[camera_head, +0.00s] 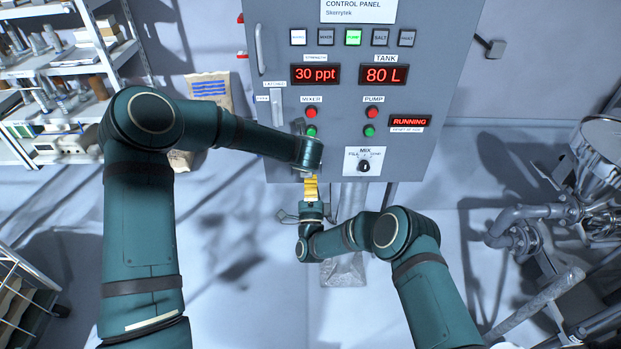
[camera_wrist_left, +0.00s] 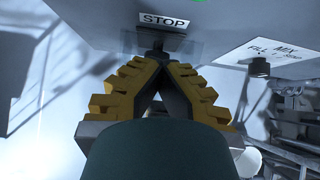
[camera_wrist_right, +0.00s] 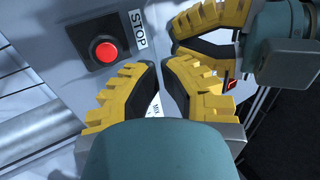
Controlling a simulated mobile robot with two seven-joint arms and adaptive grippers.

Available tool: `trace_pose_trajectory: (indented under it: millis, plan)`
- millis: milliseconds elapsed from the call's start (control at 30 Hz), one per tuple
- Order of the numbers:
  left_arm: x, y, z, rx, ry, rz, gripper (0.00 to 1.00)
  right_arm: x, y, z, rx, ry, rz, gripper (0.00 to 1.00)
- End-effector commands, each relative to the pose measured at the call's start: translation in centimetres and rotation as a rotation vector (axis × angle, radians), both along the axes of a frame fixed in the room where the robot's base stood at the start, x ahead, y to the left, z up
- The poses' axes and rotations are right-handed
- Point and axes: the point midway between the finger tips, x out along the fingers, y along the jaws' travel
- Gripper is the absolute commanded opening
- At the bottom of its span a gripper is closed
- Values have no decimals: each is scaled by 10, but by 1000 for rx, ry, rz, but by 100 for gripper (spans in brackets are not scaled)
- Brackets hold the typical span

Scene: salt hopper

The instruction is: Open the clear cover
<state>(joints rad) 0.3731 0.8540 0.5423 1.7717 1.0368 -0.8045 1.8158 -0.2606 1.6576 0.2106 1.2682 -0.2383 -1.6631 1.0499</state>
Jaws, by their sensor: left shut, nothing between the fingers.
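The clear cover (camera_wrist_left: 192,47) shows in the left wrist view as a faint see-through panel at the STOP label (camera_wrist_left: 164,20). My left gripper (camera_wrist_left: 158,62) is shut and empty, with its tips close to the cover; I cannot tell if they touch it. In the right wrist view the red stop button (camera_wrist_right: 103,52) sits on a dark square base, and the cover's outline is not clear there. My right gripper (camera_wrist_right: 162,65) is beside the button, its tips close together; whether they are fully shut is unclear. In the head view my left arm hides the stop button.
My left gripper's yellow fingers (camera_wrist_right: 208,18) are very close to my right ones. Shelves (camera_head: 60,60) stand left and pipes (camera_head: 515,225) right.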

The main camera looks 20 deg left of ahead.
Motion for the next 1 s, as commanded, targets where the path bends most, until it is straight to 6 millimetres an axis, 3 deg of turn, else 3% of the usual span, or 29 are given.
trace_pose_trajectory:
  millis: [500, 1000]
  plan:
    - [0, 0, 0, 0, 0, 0, 0, 9, 2, 5, -1, 4, 0, 0]
    - [0, 0, -1, -1, 2, 0, 0, 16, 4, 14, -34, 116, -1, 0]
